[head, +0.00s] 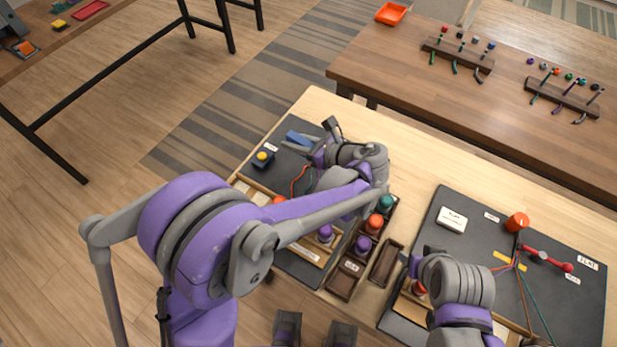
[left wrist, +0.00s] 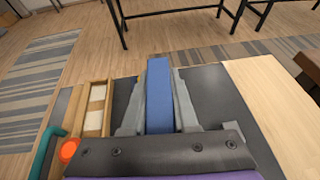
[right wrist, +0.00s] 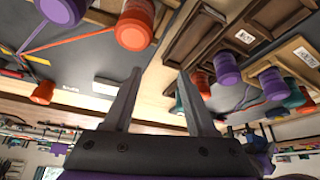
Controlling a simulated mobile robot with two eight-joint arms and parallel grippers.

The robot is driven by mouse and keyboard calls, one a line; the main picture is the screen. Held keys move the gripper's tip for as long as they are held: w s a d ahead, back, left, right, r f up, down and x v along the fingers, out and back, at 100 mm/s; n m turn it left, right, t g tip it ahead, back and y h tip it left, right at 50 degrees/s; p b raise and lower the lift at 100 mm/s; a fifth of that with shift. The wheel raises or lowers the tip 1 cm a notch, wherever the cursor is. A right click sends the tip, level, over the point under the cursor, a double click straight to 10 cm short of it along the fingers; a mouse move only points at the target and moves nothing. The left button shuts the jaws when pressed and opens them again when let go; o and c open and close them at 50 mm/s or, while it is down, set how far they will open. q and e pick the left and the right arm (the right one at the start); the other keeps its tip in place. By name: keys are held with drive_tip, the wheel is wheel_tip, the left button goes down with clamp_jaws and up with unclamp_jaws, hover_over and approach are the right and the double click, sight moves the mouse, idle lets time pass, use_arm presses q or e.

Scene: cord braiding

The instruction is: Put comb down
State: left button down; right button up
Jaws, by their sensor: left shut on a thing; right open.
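The comb (head: 301,138) is a blue bar at the far end of the left dark mat. In the left wrist view the blue comb (left wrist: 184,99) stands between the grey fingers of my left gripper (left wrist: 162,105), which is shut on it. In the head view my left gripper (head: 322,146) is partly hidden by its own wrist; whether the comb touches the mat cannot be told.
Wooden trays (head: 342,284) and several coloured spools stand between the mats. The right mat (head: 455,250) holds a red-handled rod (head: 545,257), cords and a white block (head: 452,219). Bare tabletop (head: 410,175) lies behind.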

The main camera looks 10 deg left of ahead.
use_arm(q)
drive_tip(key=shift+s+d+r+n+g, duration=0.35)
drive_tip(key=shift+s+r+n+g, duration=0.05)
drive_tip(key=shift+s+r+g, duration=0.1)
use_arm(e)
drive_tip(key=shift+f, duration=0.1)
use_arm(q)
drive_tip(key=shift+s+d+f+y, duration=0.1)
drive_tip(key=shift+s+f+y, duration=0.1)
drive_tip(key=shift+y, duration=0.1)
wheel_tip(320, 180, down, 9)
drive_tip(key=shift+f, duration=0.1)
use_arm(e)
drive_tip(key=shift+f, duration=0.25)
use_arm(q)
drive_tip(key=shift+b, duration=0.3)
use_arm(e)
drive_tip(key=shift+f, duration=0.1)
use_arm(q)
drive_tip(key=c, duration=1.1)
unclamp_jaws()
drive_tip(key=shift+f, duration=0.15)
use_arm(e)
drive_tip(key=shift+s+f, duration=0.1)
use_arm(q)
drive_tip(key=o, duration=0.4)
